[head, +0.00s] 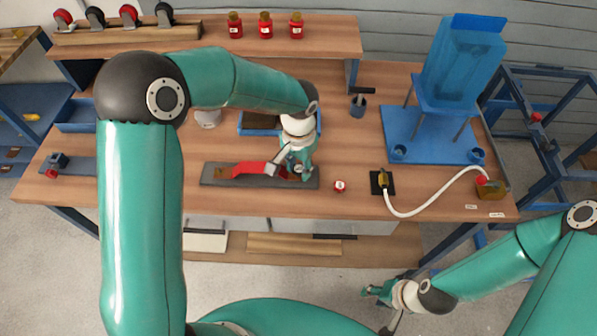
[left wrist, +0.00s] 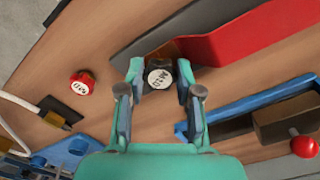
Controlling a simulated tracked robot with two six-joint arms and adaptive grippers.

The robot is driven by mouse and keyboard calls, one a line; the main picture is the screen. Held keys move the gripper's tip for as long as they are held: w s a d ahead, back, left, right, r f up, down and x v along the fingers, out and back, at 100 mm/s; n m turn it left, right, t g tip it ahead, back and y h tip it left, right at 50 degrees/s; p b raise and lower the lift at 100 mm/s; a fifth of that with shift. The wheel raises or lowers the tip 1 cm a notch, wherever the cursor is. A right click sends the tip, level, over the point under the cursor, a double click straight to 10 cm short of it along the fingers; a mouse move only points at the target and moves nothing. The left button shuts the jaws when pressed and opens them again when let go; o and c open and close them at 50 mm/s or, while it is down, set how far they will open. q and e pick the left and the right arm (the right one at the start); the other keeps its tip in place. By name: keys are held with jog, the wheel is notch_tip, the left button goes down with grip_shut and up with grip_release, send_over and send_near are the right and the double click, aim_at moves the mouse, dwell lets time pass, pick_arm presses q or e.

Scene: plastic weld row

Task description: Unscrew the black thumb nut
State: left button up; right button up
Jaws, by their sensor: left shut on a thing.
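The black thumb nut (left wrist: 159,75) has a white labelled top and sits at the end of a dark grey plate (head: 213,180). My left gripper (head: 299,167) reaches down over that end of the plate. In the left wrist view my left gripper's fingers (left wrist: 158,82) are on either side of the nut, shut on it. In the head view the gripper mostly hides the nut. A red bar (head: 252,168) lies along the plate. My right gripper (head: 378,291) hangs low in front of the table, away from the work; its finger gap is too small to judge.
A red cap with a white label (head: 340,186) stands on the table right of the plate. A black pad with a brass fitting (head: 382,182) and white hose (head: 430,205) lies further right. A blue stand (head: 455,95) is at the right. A blue tray (head: 246,131) is behind.

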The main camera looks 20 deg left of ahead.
pick_arm(q)
jog(key=n+b, duration=0.2)
jog(key=n, duration=0.3)
jog(key=shift+f+b, duration=0.25)
jog(key=shift+b, duration=0.15)
jog(key=n+b, duration=0.1)
jog(key=n, duration=0.2)
jog(key=n+b, duration=0.2)
jog(key=n, duration=0.2)
jog(key=shift+r, duration=0.15)
jog(key=n, duration=0.2)
jog(key=shift+r+n+b, duration=0.15)
jog(key=shift+n+b, duration=0.15)
jog(key=shift+b, duration=0.05)
jog(key=o, duration=1.1)
jog(key=shift+c, duration=0.2)
